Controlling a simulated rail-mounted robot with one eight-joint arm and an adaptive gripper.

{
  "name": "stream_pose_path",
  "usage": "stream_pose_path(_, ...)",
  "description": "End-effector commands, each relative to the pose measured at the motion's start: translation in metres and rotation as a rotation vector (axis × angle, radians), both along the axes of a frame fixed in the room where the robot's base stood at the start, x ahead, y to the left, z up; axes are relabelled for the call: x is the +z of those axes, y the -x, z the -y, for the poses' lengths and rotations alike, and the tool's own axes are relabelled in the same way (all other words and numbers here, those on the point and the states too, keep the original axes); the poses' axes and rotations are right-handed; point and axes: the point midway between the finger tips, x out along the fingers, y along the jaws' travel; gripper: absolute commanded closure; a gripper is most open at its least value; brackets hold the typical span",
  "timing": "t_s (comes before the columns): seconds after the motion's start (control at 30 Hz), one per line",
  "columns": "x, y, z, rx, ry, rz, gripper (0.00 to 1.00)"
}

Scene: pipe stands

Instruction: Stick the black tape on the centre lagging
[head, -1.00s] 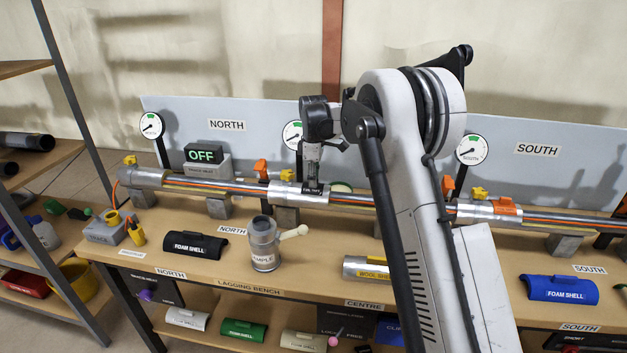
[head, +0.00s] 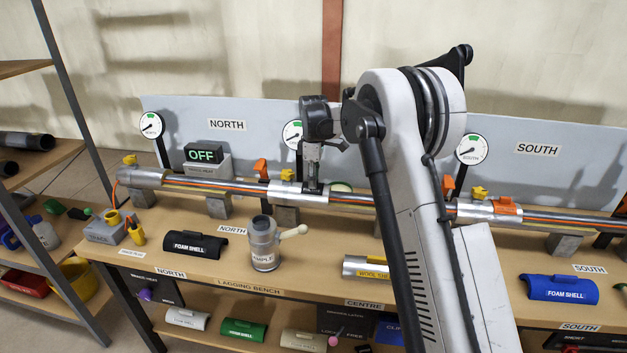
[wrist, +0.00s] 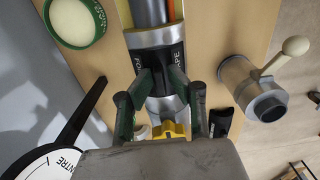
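The centre lagging (head: 284,192) is a silver sleeve around the pipe, left of my arm. It also shows in the wrist view (wrist: 150,38). The black tape (wrist: 176,56) is a dark strip with partly hidden light lettering, lying across the sleeve in the wrist view. I cannot tell whether its whole length touches the sleeve. The fingers hide the middle of the lettering. In the head view my gripper (head: 312,186) meets the top of the sleeve.
A yellow clip (head: 287,174) sits on the pipe just left of the tape. A grey can with a pale handle (head: 264,245) stands in front on the bench. A green-rimmed roll (wrist: 75,22) lies behind the pipe. The centre gauge (wrist: 45,162) stands close by.

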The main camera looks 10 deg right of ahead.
Motion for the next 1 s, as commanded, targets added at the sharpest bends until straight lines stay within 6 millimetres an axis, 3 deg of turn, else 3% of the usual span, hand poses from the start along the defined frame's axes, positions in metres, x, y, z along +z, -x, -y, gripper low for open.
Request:
stream_pose_path(0.1, 0.0, 0.0, 0.0, 0.0, 0.0, 0.0, 0.68)
stream_pose_path(0.47, 0.009, 0.0, 0.0, 0.0, 0.0, 0.0, 0.68)
stream_pose_path(1.0, 0.103, 0.0, 0.0, 0.0, 0.0, 0.0, 0.68)
